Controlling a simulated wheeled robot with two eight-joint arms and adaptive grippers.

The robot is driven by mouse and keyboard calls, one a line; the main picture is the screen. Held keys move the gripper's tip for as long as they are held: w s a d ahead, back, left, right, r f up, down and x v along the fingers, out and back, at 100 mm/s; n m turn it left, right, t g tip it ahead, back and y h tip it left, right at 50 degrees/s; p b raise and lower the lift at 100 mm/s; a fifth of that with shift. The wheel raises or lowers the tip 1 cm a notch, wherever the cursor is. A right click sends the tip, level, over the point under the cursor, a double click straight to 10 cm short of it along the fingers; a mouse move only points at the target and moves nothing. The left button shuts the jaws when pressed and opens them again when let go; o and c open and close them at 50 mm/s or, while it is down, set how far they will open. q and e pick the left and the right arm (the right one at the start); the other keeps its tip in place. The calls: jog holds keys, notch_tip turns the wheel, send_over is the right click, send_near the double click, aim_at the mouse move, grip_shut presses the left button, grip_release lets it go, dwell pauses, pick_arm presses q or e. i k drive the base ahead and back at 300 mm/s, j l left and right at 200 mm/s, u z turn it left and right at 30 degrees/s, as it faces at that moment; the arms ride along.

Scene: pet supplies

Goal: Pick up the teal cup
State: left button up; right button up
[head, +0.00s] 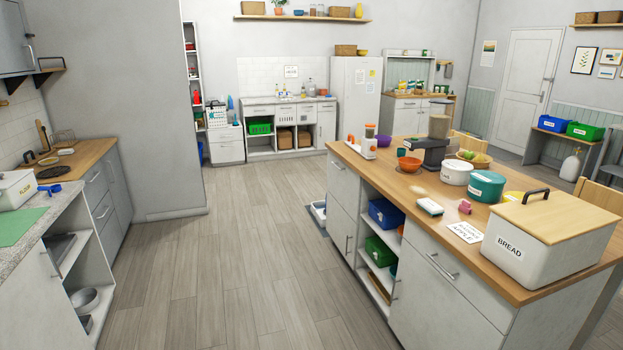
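A small teal object that looks like a cup (401,153) stands on the wooden island top, just behind an orange bowl (409,164) that hides its lower part. A larger round teal container with a white label (486,188) stands nearer on the same top. Another teal item (393,268) shows partly at the edge of the island's lower shelf; I cannot tell what it is. Neither of my grippers is in view.
The island (390,187) also bears a bread box (530,250), a white canister (456,173), a grey machine (435,150) and a purple item (384,141). A grey counter (40,222) stands at left. Wooden floor (225,260) between them is clear.

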aim_at(400, 152)
jog(key=i, duration=0.7)
jog(key=i+z, duration=0.15)
jog(key=i, duration=0.55)
jog(key=i+j, duration=0.2)
jog(key=i, duration=0.5)
jog(key=l+z, duration=0.05)
